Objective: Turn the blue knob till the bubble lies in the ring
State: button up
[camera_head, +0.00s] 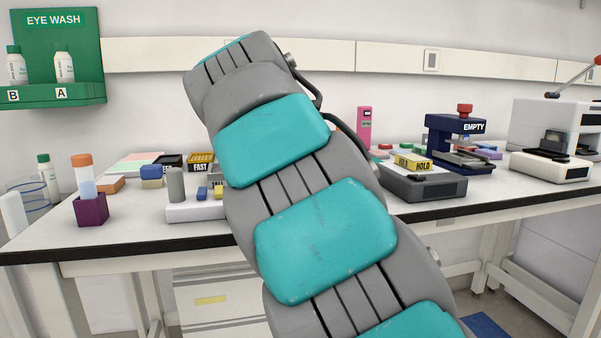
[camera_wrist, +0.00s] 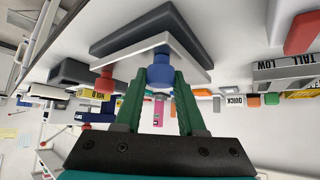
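In the wrist view, a round blue knob (camera_wrist: 161,72) sits at the near corner of a white plate (camera_wrist: 128,60) with a dark grey slab (camera_wrist: 140,28) beside it. My gripper (camera_wrist: 161,78) has two green fingers, one on each side of the blue knob. The knob nearly fills the gap between the fingertips; I cannot tell whether both fingers press on it. A red knob (camera_wrist: 103,83) is at the plate's left corner. I see no bubble or ring in either view. In the head view my arm covers the middle of the bench and hides my gripper and the blue knob.
The bench (camera_head: 140,232) carries a purple holder (camera_head: 91,209), a grey device with a HOLD block (camera_head: 412,161), a dark blue press marked EMPTY (camera_head: 440,128) and white machines at right. The wrist view shows a TALL LOW block (camera_wrist: 290,68) and a red block (camera_wrist: 302,33) to the right.

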jog(key=o, duration=0.4)
jog(key=shift+o, duration=0.2)
jog(key=v, duration=0.8)
jog(key=shift+d+f, duration=0.1)
jog(key=s+d+f+n+g, duration=0.1)
jog(key=s+d+f+g, duration=0.3)
jog(key=d+f, duration=0.5)
jog(key=s+d+f+g, duration=0.2)
jog(key=s+d+f, duration=0.5)
jog(key=d, duration=0.4)
jog(key=s+f+n+g+y, duration=0.3)
jog(key=s+f+g, duration=0.1)
jog(key=s+f, duration=1.9)
jog(key=shift+s+a+n+y, duration=0.15)
jog(key=shift+s+n+y, duration=0.2)
jog(key=shift+s, duration=0.55)
